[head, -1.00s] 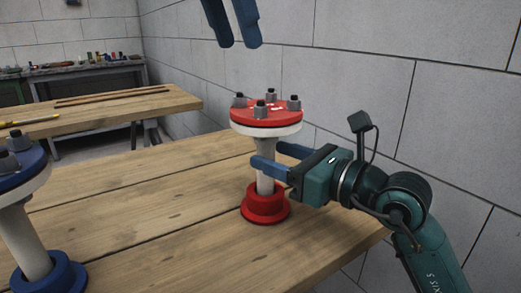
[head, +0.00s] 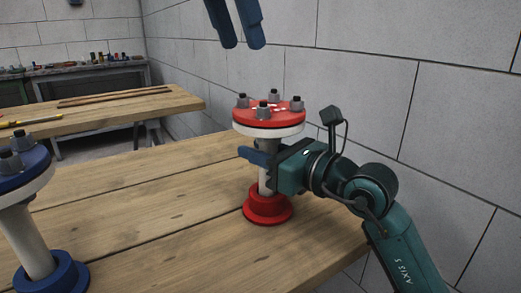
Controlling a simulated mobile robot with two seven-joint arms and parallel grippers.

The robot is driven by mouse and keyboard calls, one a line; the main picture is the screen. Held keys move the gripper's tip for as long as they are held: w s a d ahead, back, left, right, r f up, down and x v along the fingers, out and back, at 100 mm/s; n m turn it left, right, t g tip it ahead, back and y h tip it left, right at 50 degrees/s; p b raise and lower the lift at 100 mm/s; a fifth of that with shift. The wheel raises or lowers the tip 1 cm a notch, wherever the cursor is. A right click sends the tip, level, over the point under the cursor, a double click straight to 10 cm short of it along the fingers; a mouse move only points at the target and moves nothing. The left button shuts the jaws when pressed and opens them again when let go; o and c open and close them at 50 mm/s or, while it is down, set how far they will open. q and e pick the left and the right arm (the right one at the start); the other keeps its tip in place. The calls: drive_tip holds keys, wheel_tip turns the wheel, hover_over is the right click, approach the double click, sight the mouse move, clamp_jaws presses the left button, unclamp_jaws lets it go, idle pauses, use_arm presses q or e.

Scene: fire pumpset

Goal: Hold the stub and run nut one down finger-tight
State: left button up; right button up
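The red stub stands upright on the bench. It has a red top flange (head: 268,115) over a white disc, a white pipe (head: 266,182) and a red base (head: 267,209). My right gripper (head: 256,156) comes in from the right at the upper pipe, just under the flange. Its fingers overlap the pipe, but whether they press on it is hidden. My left gripper (head: 236,42) hangs above the flange, fingers pointing down and apart, with nothing between them.
A similar blue-flanged stub (head: 22,172) stands on the wooden bench (head: 160,210) at the left. A block wall (head: 440,90) runs close along the right side. Another wooden bench (head: 110,105) stands behind. The bench between the two stubs is clear.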

clamp_jaws()
idle(0.7)
